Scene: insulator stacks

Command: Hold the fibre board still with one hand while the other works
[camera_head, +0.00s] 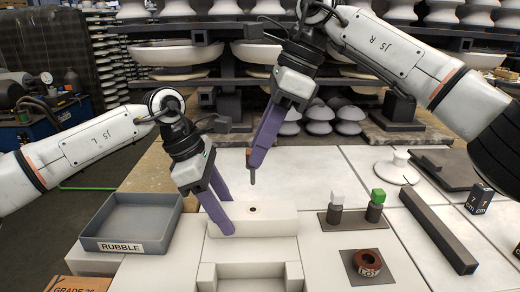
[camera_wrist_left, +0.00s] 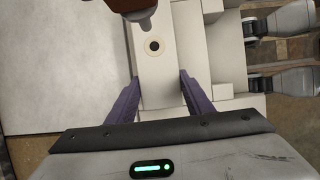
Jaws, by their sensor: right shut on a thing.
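The fibre board (camera_head: 272,224) is a pale block with a small dark hole in its top, lying among white blocks on the bench. It also shows in the left wrist view (camera_wrist_left: 158,75), hole upward. My left gripper (camera_head: 228,216) has its purple fingers apart, one along each long side of the board. Whether they touch it I cannot tell. My right gripper (camera_head: 256,160) is shut on a tool (camera_head: 252,177) with a brown body and a thin grey tip, pointing down above the board near the hole. The tool's tip (camera_wrist_left: 146,23) shows in the left wrist view, apart from the hole.
A grey RUBBLE tray (camera_head: 102,245) stands at the left. Shelves of insulators stand behind.

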